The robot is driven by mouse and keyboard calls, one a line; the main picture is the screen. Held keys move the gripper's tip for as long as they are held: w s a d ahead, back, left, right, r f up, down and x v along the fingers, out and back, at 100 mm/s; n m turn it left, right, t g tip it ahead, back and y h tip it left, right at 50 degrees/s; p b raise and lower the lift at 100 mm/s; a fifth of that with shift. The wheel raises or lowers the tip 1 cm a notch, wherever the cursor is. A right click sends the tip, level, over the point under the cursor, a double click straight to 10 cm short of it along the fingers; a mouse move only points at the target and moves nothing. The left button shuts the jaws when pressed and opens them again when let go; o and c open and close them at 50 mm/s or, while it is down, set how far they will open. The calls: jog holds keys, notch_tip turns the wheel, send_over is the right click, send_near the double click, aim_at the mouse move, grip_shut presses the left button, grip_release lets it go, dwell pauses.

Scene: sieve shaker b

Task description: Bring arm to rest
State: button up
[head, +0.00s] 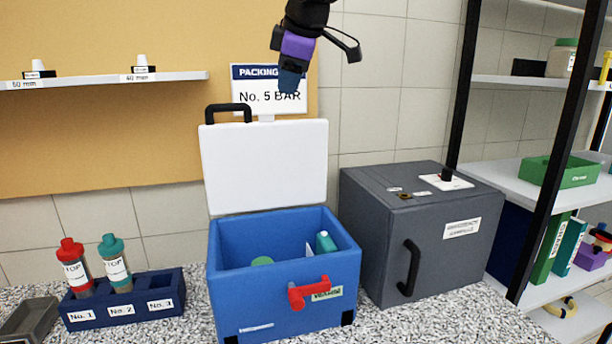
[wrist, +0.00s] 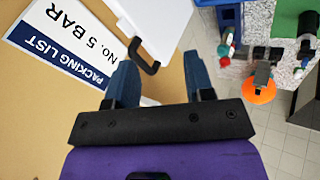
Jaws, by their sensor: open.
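My gripper (head: 289,82) is raised high in the head view, in front of the packing sign and above the open lid of the blue box. In the wrist view its two blue fingers (wrist: 160,85) stand apart with nothing between them. The arm above it runs out of the top of the head view.
The blue box (head: 268,300) stands open with its white lid (head: 265,165) upright; a green piece and a teal-capped item show inside. A grey cabinet (head: 410,230) is to its right, a navy rack (head: 122,300) with two bottles to its left. Shelves (head: 540,185) stand far right.

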jog(key=s+d+f+m+h, duration=0.1)
jog(key=s+d+f+m, duration=0.35)
jog(key=s+d, duration=0.45)
jog(key=s+d+f+m+h, duration=0.1)
jog(key=s+d+f+m, duration=0.2)
jog(key=s+d+m, duration=0.5)
jog(key=s+d+f+m+h, duration=0.1)
jog(key=s+d+f+h, duration=0.15)
jog(key=s+d, duration=0.75)
jog(key=s+d+f+m+y, duration=0.1)
jog(key=s+d+f+m, duration=0.3)
jog(key=s+d+f, duration=0.2)
jog(key=shift+d+f+g, duration=0.3)
jog(key=shift+d+f, duration=0.05)
jog(key=shift+f, duration=0.35)
